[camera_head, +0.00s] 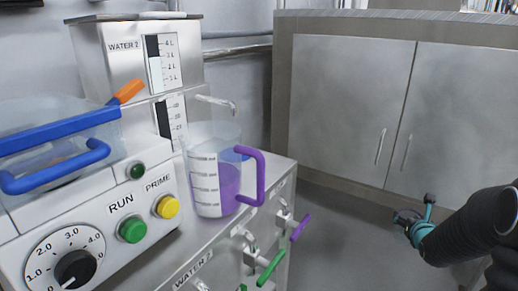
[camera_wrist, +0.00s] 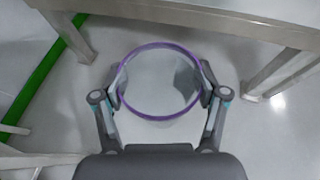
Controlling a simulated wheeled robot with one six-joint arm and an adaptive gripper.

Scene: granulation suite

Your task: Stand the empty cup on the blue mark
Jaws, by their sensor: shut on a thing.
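My gripper (camera_head: 413,215) is at the right of the head view, out over the floor and away from the machine. In the wrist view its two fingers are shut on opposite sides of a clear round cup (camera_wrist: 160,86) with a purple rim. I look into the cup and see no contents. In the head view the cup is only a small dark purple shape at the fingertips. A clear measuring jug (camera_head: 215,175) with a purple handle and purple liquid stands upright on the machine's ledge.
A machine (camera_head: 55,228) with a dial and buttons fills the left. A blue-handled clear lidded bin (camera_head: 60,140) sits on it. Valves with green and purple levers (camera_head: 270,268) stick out in front. Steel cabinets (camera_head: 345,100) stand behind. Grey floor is open between.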

